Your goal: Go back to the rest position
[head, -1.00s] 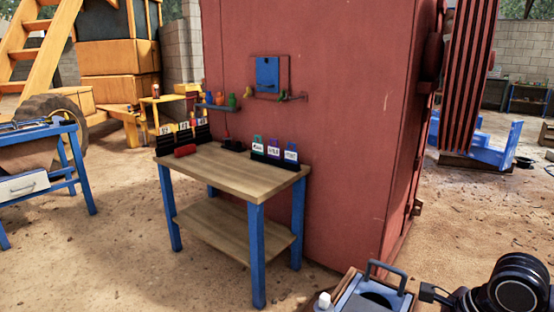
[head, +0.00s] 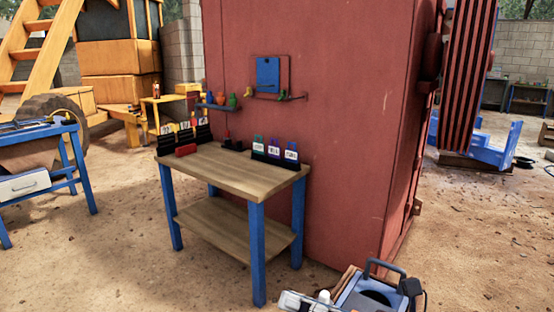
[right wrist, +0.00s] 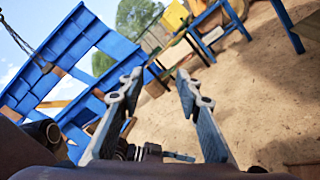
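My right gripper (head: 300,302) shows as a grey, partly cut-off shape at the bottom edge of the head view, low in front of the wooden table (head: 225,170). In the right wrist view its two fingers (right wrist: 158,88) stand apart with nothing between them, so it is open and empty. That view is tilted, with sandy ground and blue frames beyond the fingers. My left gripper is not in view.
The blue-legged table holds black holders with labelled cards (head: 275,153) and a red block (head: 186,149). A large red machine wall (head: 340,150) stands behind it. A blue workbench (head: 62,128) is at left. Sandy ground between them is open.

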